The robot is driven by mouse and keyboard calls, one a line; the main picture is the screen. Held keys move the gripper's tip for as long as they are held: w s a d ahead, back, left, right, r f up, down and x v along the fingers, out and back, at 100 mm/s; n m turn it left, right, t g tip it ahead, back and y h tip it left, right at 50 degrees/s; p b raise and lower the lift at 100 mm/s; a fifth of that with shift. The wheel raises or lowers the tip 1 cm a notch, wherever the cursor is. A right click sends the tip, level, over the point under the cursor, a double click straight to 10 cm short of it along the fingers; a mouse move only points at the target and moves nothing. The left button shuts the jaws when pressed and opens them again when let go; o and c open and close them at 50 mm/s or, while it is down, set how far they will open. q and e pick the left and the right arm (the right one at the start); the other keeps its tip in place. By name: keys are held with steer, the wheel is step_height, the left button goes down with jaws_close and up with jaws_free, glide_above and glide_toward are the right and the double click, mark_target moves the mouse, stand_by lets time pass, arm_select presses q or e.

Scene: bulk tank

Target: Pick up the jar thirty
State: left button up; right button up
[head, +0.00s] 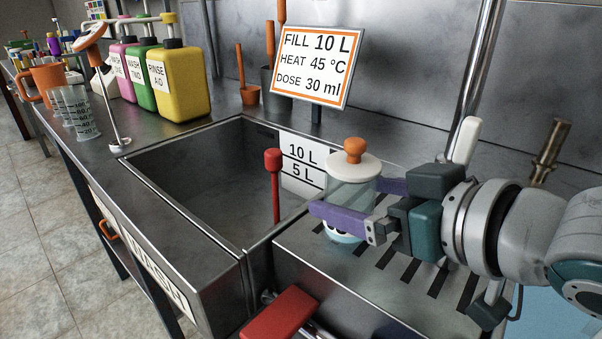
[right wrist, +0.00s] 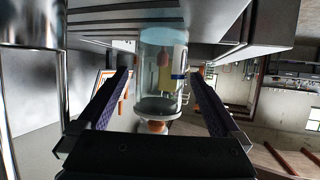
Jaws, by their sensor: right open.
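The jar (head: 352,188) is clear glass with a white lid, an orange knob and a pale blue band at its base. It stands upright on the slotted metal drainboard (head: 300,246), right of the sink. My right gripper (head: 348,203) is open, with its purple fingers on either side of the jar. The near finger hides part of the glass. In the right wrist view the jar (right wrist: 163,75) is between the two fingers, with a visible gap on each side. Any writing on the jar cannot be read. My left gripper is not in view.
A red-topped rod (head: 274,190) stands at the sink (head: 190,165) edge, left of the jar. A sign (head: 315,66) stands behind. A red block (head: 280,314) is in front. Yellow (head: 180,85), green and pink bottles stand at back left, with measuring cups (head: 80,112).

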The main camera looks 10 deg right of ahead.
mark_target(334, 192)
steer(key=b+x, duration=0.1)
steer(key=x, duration=0.4)
steer(key=c, duration=1.5)
